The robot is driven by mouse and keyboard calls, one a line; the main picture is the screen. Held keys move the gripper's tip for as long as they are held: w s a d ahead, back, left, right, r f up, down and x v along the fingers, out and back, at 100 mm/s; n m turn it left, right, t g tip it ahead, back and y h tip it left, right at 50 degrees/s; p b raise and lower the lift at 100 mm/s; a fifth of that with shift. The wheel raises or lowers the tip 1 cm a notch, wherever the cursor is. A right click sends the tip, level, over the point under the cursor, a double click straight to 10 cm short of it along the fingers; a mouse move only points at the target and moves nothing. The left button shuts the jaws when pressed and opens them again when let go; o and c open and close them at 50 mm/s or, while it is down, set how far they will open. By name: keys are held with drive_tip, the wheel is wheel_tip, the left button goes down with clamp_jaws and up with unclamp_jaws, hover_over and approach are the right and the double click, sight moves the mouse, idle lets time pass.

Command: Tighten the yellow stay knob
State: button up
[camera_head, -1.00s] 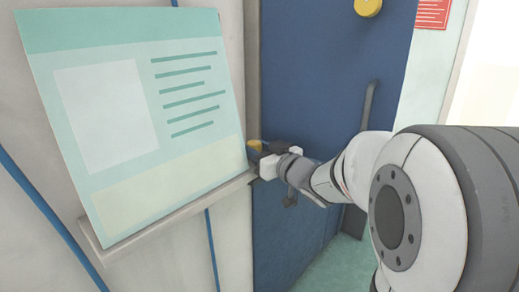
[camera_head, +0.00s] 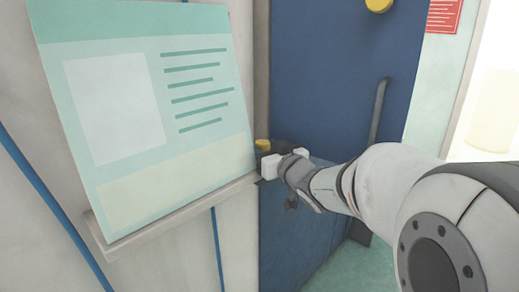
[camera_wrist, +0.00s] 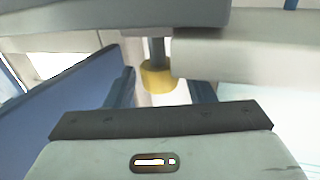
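A small yellow knob (camera_head: 262,145) shows at the right end of the ledge, by the edge of the blue door. In the wrist view the yellow knob (camera_wrist: 158,78) sits on the end of a dark rod. My gripper (camera_head: 264,160) is right at this knob in the head view. In the wrist view its two dark blue fingers (camera_wrist: 162,92) stand apart, one on each side of the knob, with a visible gap on both sides. The gripper is open and holds nothing. The contact between fingertips and knob cannot be made out.
A green and cream board (camera_head: 150,120) leans on a narrow ledge (camera_head: 185,210) left of my gripper. The blue door (camera_head: 325,80) has a dark vertical handle (camera_head: 379,110) and another yellow round piece (camera_head: 379,4) at top. A red sign (camera_head: 443,15) hangs at upper right.

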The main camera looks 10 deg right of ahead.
drive_tip(key=shift+o, duration=0.7)
drive_tip(key=shift+w+r+y+p, duration=0.1)
drive_tip(key=shift+y+p, duration=0.2)
drive_tip(key=shift+p, duration=0.05)
